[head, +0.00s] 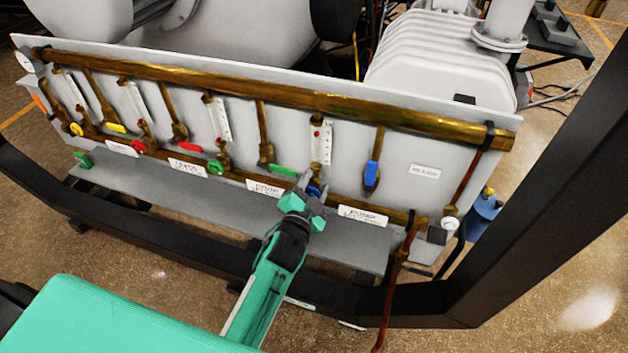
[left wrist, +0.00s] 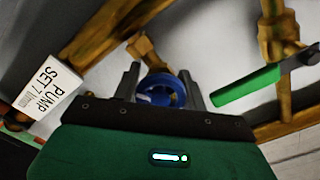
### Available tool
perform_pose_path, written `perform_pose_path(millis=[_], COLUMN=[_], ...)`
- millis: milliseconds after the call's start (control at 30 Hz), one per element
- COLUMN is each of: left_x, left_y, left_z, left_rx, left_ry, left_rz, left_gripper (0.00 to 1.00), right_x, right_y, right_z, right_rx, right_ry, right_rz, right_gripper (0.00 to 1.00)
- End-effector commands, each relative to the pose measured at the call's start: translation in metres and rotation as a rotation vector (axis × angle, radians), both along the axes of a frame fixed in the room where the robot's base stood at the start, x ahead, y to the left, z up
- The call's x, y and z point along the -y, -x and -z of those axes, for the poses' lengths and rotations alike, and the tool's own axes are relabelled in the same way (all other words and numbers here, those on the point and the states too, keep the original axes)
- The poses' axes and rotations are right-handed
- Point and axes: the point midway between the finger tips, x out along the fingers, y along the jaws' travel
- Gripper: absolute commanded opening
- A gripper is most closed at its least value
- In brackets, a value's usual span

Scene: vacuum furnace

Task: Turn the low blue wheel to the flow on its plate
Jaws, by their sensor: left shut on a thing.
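The low blue wheel (head: 314,191) sits on the lower brass pipe, mostly hidden behind my left gripper (head: 313,184). In the left wrist view the blue wheel (left wrist: 160,93) lies between the two dark fingers of my left gripper (left wrist: 160,80), which are shut on its rim. The white plate (head: 363,216) is right of the wheel; in the left wrist view the plate (left wrist: 47,88) reads "PUMP SET 7 l/min". A white flow scale (head: 320,145) with a red mark stands above the wheel. My right gripper is out of view.
A green lever (head: 282,170) is close on the left of the gripper, and a blue lever (head: 372,174) hangs to the right. Other valves with red, green and yellow wheels line the panel leftward. A black frame bar (head: 415,301) runs in front.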

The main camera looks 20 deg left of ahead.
Motion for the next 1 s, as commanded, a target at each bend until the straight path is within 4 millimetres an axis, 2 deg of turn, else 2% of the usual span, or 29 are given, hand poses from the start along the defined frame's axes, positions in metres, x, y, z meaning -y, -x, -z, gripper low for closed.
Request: perform_pose_path(millis=[400,900,933,1000], left_x=[0.0009,0.0010,0.0010,0.0009], left_y=[-0.0001,-0.0001,-0.0001,-0.0001], left_z=[-0.0007,-0.0001,-0.0001,-0.0001], left_rx=[0.009,0.008,0.008,0.008], left_ry=[-0.168,-0.184,-0.184,-0.184], left_rz=[0.002,0.001,0.001,0.001], left_gripper=[0.20,0.20,0.45,0.59], right_x=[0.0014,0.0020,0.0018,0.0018], right_y=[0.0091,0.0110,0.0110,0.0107], right_z=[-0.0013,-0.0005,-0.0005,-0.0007], right_rx=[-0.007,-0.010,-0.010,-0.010], right_ry=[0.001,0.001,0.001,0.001], right_rz=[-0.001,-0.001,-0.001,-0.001], right_gripper=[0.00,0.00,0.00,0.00])
